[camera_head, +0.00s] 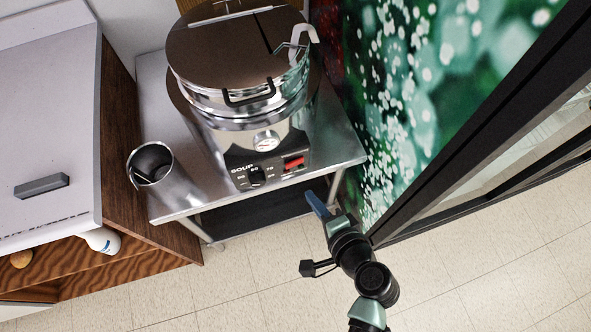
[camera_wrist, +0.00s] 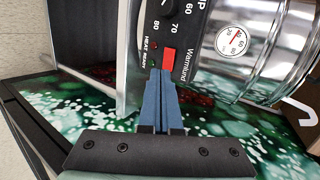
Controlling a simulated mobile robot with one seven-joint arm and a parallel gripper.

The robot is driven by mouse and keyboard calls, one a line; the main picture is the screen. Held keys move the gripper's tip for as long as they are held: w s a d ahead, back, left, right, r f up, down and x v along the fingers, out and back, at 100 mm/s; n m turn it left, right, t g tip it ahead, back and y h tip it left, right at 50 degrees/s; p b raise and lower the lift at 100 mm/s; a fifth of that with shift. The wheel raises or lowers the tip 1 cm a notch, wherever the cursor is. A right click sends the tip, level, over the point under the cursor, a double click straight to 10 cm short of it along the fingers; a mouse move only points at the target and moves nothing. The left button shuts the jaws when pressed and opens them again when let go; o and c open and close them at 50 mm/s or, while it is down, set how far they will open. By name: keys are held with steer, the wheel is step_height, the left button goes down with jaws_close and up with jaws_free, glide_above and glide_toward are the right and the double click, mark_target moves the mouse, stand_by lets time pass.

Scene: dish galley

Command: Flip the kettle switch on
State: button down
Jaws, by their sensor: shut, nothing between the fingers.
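The kettle is a large steel soup kettle (camera_head: 252,98) with a dark lid, standing on a steel table. Its black front panel has a dial knob (camera_head: 257,176) and a red switch (camera_head: 293,162). I cannot tell which way the switch is set. My gripper (camera_head: 314,198) is shut and empty, below and right of the panel, just off the table's front edge. In the wrist view the blue fingers (camera_wrist: 161,78) point at the red switch (camera_wrist: 169,60), their tips very near it in the picture. Whether they touch it cannot be told there; in the head view a gap shows.
A steel cup (camera_head: 152,165) stands on the table (camera_head: 215,199) left of the kettle. A ladle handle (camera_head: 303,36) sticks out at the lid. A green patterned panel (camera_head: 420,90) and dark frame rise close on the right. A white appliance (camera_head: 45,130) is at left. The front floor is clear.

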mark_target(289, 166)
steer(key=shift+w+a+r+p+x, duration=0.15)
steer(key=shift+r+x, duration=0.15)
steer(key=shift+x, duration=1.2)
steer(key=shift+w+a+r+p+x, duration=0.1)
steer(key=shift+w+r+p+x, duration=0.15)
steer(key=shift+x, duration=1.25)
steer(key=shift+w+r+p+x, duration=0.1)
steer(key=shift+r+x, duration=0.25)
steer(key=shift+x, duration=1.15)
